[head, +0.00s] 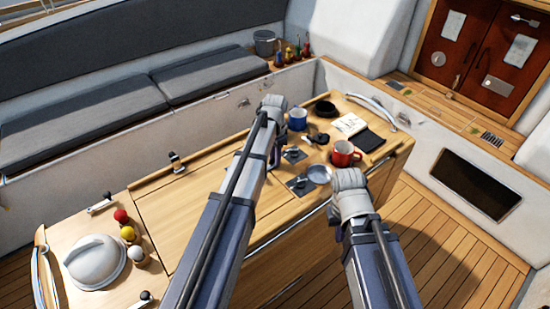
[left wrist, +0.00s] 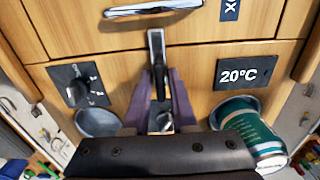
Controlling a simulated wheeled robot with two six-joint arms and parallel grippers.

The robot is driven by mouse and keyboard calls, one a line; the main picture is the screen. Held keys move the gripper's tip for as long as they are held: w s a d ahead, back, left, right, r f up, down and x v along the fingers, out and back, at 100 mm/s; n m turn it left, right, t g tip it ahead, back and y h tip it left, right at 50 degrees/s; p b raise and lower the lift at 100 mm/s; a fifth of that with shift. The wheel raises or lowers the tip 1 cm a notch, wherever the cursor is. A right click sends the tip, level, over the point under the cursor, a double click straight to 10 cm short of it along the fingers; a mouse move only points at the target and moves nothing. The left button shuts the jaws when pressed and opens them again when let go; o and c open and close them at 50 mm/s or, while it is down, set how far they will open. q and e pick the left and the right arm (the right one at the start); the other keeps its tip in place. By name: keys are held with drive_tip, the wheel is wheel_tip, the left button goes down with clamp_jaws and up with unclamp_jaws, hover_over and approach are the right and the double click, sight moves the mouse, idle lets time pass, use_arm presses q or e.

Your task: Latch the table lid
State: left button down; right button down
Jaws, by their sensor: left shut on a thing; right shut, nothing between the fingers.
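The wooden table lid (head: 180,212) lies flat on the cockpit table. A small dark and metal latch fitting (head: 177,163) stands at its far edge. In the left wrist view, the purple fingers of my left gripper (left wrist: 162,100) are shut on an upright metal latch lever (left wrist: 157,48) against a wood face. In the head view my left wrist (head: 273,104) reaches over the table and its fingertips are hidden. My right wrist (head: 348,181) is at the table's near edge; its fingers are hidden behind it.
A red mug (head: 344,153), blue mug (head: 297,118) and small bowl (head: 318,174) stand near my arms. A white dome (head: 95,262) and several coloured knobs are at the left end. The left wrist view shows a bar handle (left wrist: 152,9) and green cup (left wrist: 248,135).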

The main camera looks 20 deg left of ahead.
idle(0.4)
use_arm(q)
drive_tip(key=c, duration=0.8)
unclamp_jaws()
drive_tip(key=shift+c, duration=0.2)
drive_tip(key=shift+r, duration=0.1)
wheel_tip(320, 180, up, 8)
drive_tip(key=p, duration=0.8)
drive_tip(key=shift+f, duration=0.25)
